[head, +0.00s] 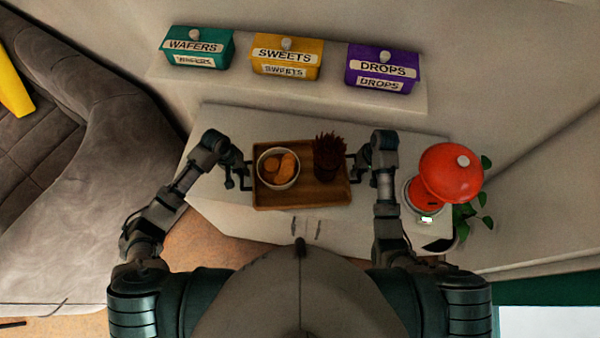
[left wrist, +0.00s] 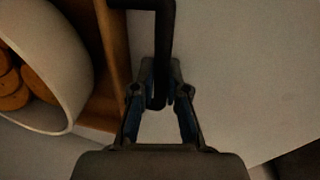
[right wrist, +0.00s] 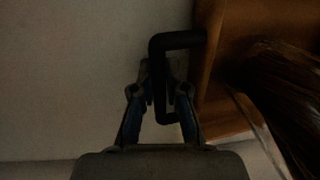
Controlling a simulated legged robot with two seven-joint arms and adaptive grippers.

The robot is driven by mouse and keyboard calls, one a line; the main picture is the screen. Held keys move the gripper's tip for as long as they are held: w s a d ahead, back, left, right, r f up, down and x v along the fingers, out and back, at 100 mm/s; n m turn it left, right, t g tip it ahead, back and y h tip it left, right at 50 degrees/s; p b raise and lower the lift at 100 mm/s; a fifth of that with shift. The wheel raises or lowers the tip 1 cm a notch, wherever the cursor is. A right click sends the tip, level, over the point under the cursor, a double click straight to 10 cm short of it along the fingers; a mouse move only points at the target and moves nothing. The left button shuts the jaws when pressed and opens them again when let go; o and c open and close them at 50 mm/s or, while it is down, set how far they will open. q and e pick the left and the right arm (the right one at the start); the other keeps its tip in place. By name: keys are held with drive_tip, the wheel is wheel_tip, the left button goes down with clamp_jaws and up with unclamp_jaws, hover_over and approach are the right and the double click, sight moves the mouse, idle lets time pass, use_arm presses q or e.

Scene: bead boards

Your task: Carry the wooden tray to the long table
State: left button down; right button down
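The wooden tray (head: 300,201) is level at or just above the white table top; I cannot tell whether it touches. It carries a white bowl (head: 278,180) of orange-brown round pieces and a dark spiky plant or bundle (head: 329,160). My left gripper (head: 245,176) is at the tray's left side, its fingers closed around a black handle (left wrist: 163,35) in the left wrist view. My right gripper (head: 353,168) is at the right side, its fingers closed around the other black handle (right wrist: 178,40) in the right wrist view.
The white table (head: 225,222) lies under the tray. Behind is a shelf with teal (head: 198,48), yellow (head: 287,58) and purple (head: 381,69) labelled boxes. A grey sofa (head: 70,190) is at left.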

use_arm(q)
drive_tip(key=shift+w+r, duration=0.1)
drive_tip(key=shift+r, duration=0.05)
use_arm(e)
drive_tip(key=shift+r, duration=0.1)
